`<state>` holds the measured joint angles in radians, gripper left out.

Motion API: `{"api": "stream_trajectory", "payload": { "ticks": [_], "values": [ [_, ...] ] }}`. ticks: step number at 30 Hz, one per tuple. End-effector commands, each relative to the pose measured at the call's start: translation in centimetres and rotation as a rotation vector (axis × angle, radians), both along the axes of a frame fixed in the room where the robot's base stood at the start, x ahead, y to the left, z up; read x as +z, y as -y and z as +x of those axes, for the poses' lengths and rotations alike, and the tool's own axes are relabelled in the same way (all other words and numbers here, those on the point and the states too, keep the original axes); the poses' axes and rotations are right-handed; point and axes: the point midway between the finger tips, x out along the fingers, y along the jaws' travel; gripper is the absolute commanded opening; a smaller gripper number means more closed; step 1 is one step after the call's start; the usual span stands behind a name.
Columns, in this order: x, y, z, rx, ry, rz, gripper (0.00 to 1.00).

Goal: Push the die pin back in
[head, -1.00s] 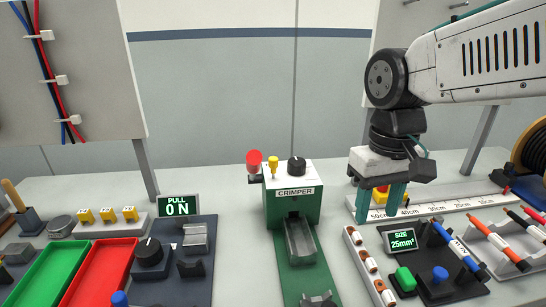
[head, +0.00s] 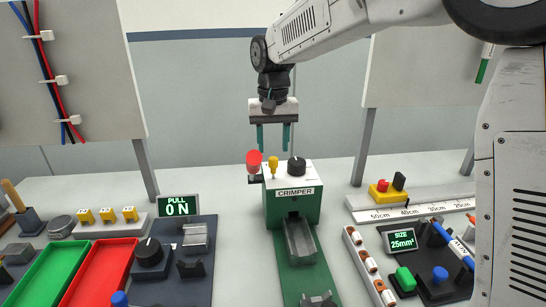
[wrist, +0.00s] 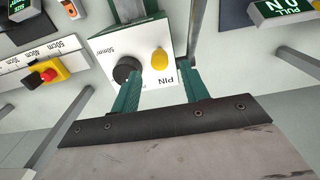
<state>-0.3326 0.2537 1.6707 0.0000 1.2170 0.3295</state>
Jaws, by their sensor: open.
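The die pin is a yellow knob (head: 273,164) standing up from the top of the crimper (head: 292,206). In the wrist view the yellow knob (wrist: 159,58) sits beside the printed word PIN. My gripper (head: 273,148) is open and empty, pointing down above the crimper, with its teal fingers above the knob and apart from it. In the wrist view my gripper (wrist: 158,76) has one finger on each side of the knob's line. How far the pin is pushed in cannot be told.
A PULL ON display (head: 178,206) is at left. Green (head: 48,272) and red trays (head: 100,270) lie front left. A yellow box with a red button (head: 384,192) stands right.

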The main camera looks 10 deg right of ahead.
Motion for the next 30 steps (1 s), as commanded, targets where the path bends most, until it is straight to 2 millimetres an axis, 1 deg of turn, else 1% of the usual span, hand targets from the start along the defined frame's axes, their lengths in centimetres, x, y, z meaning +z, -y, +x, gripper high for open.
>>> {"api": "stream_trajectory", "payload": {
  "ticks": [1,3,7,12,18,19,20,21,23,24,28,30],
  "values": [
    [-0.9,0.0,-0.1,0.0,-0.004,-0.001,0.45],
    [-2.0,0.0,-0.1,0.0,-0.002,-0.001,0.45],
    [-3.5,0.1,-0.1,0.0,-0.003,-0.001,0.45],
    [-4.3,0.1,0.0,0.0,0.0,0.0,0.45],
    [-4.4,0.1,0.0,0.0,0.0,0.0,0.45],
    [-4.3,0.1,0.0,0.0,0.0,0.0,0.42],
    [-4.3,0.1,0.0,0.0,0.0,0.0,0.34],
    [-4.3,0.1,0.0,0.0,0.0,0.0,0.23],
    [-4.3,0.1,0.0,0.0,0.0,0.0,0.06],
    [-4.3,0.1,0.0,0.0,0.0,0.0,0.0],
    [-4.5,0.1,0.0,0.001,-0.001,0.0,0.0],
    [-5.2,0.1,-0.1,0.001,-0.003,-0.001,0.0]
  ]
}}
